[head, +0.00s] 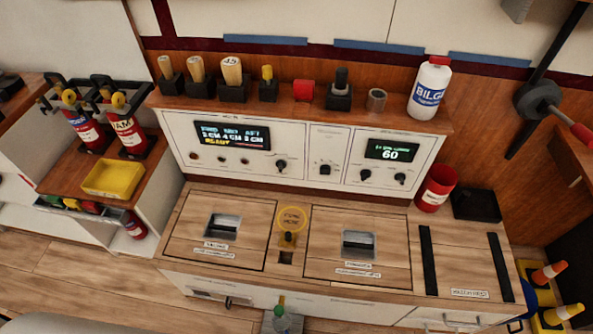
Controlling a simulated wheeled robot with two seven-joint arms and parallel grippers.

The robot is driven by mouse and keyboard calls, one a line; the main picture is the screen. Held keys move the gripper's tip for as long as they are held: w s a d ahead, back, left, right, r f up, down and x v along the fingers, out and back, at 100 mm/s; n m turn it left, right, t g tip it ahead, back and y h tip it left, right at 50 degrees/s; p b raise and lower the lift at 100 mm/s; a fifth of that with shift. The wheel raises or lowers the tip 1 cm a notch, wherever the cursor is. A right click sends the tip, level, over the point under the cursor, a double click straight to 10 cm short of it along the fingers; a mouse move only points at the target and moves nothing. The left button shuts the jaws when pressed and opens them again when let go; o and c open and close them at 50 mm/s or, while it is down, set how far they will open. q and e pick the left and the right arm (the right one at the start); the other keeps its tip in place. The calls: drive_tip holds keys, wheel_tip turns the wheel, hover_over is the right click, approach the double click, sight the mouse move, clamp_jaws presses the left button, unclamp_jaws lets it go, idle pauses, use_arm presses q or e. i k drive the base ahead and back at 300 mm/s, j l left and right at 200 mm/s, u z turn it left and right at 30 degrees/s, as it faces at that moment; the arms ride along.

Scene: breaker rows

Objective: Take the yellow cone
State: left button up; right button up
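Two traffic-style cones with white bands stand at the lower right edge. The rear cone (550,272) looks orange, and the front cone (564,314) looks more yellow-orange. They stand on or beside a yellow base, partly cut off by the picture edge. A small yellow-topped piece (267,73) also sits in a black holder on the wooden shelf; I cannot tell whether it is a cone. Neither of my grippers is in view.
The wooden shelf (290,107) holds several tapered wooden pegs and a white bottle (429,88). Below are a control panel (310,150) and a wooden counter (395,212) with hatches. A red can (436,188) stands at its right. Red extinguishers (128,132) and a yellow tray (113,180) are left.

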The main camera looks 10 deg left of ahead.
sight(550, 318)
drive_tip(key=z, duration=2.2)
drive_tip(key=i+l, duration=0.3)
